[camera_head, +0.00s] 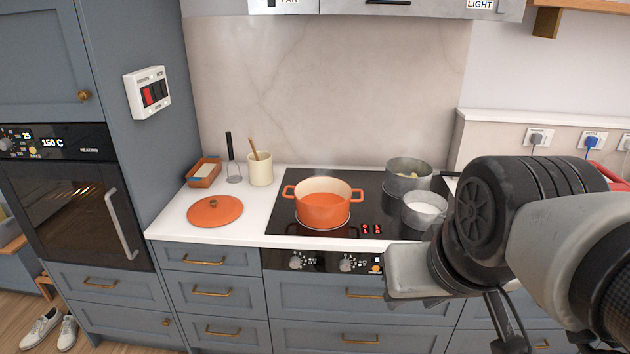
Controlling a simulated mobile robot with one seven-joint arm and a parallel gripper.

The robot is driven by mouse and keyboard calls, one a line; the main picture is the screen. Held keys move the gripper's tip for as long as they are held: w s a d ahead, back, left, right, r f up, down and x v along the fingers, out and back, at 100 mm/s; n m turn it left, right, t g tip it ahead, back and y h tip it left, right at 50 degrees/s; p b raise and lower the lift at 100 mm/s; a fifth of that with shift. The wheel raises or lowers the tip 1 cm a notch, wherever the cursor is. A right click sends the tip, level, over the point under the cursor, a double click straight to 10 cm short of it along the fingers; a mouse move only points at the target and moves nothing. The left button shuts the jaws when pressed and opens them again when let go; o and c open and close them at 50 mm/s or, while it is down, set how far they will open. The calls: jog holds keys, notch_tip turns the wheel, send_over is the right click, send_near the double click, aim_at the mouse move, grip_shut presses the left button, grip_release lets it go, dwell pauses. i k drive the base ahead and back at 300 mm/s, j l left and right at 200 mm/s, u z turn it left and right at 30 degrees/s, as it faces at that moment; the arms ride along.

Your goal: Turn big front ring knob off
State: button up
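The black hob (283,222) is set in the white worktop. Its control panel (322,263) runs along the front edge below, with a left knob (296,262) and a second knob (347,264). An orange spot (376,267) shows just right of the second knob. The knob labels are too small to read, so I cannot tell which knob is for the big front ring. Red marks (371,229) glow on the hob. My gripper (420,282) is in front of the panel's right end, right of both visible knobs and hiding what lies behind it. Its fingertips are not clear.
An orange pot (323,211) stands on the hob, with two grey pans (408,184) (424,224) to its right. An orange lid (215,211), a utensil jar (260,170) and a small dish (203,174) are on the left worktop. Drawers (345,296) lie below the panel.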

aim_at(345, 264)
jog(key=j+z, duration=0.15)
jog(key=j, duration=0.3)
jog(key=k, duration=0.7)
jog(key=i+z, duration=0.3)
jog(key=i, duration=0.15)
jog(key=i+j+z, duration=0.25)
jog(key=i, duration=0.2)
